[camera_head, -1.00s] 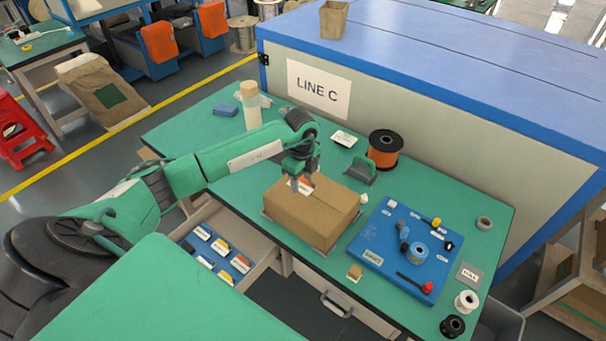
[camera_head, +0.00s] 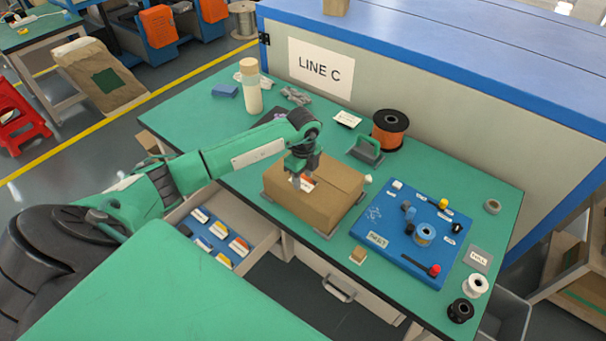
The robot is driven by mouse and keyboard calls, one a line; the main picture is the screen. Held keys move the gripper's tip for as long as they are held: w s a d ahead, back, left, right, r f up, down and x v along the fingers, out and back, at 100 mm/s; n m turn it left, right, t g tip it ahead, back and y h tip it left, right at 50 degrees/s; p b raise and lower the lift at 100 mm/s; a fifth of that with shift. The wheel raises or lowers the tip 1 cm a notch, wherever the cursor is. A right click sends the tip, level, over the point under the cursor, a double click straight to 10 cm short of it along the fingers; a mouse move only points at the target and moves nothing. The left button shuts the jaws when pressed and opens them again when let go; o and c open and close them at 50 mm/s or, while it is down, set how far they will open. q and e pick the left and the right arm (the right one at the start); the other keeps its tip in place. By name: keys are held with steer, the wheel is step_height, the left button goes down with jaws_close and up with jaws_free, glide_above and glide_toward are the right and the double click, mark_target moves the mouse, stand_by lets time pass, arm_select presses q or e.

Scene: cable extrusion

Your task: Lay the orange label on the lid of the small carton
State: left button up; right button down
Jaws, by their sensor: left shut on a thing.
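The small brown carton (camera_head: 332,207) stands closed on the green workbench. My left gripper (camera_head: 302,179) points down over the left part of its lid. It is shut on the orange label (camera_head: 308,184), a small white and orange piece partly hidden by the fingers. The label is at or just above the lid; I cannot tell whether it touches. My right gripper is not in view.
An open drawer (camera_head: 262,247) left of the carton holds several coloured labels. A blue board (camera_head: 389,254) with knobs lies to the right. An orange cable spool (camera_head: 390,130) and a green-handled tool (camera_head: 366,150) stand behind.

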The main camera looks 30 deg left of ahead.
arm_select(q)
steer(key=shift+f+b, duration=0.35)
steer(key=shift+f, duration=0.25)
stand_by(0.3)
steer(key=o, duration=0.8)
steer(key=shift+o, duration=0.2)
step_height(320, 180, up, 14)
steer(key=b, duration=0.3)
steer(key=shift+f, duration=0.1)
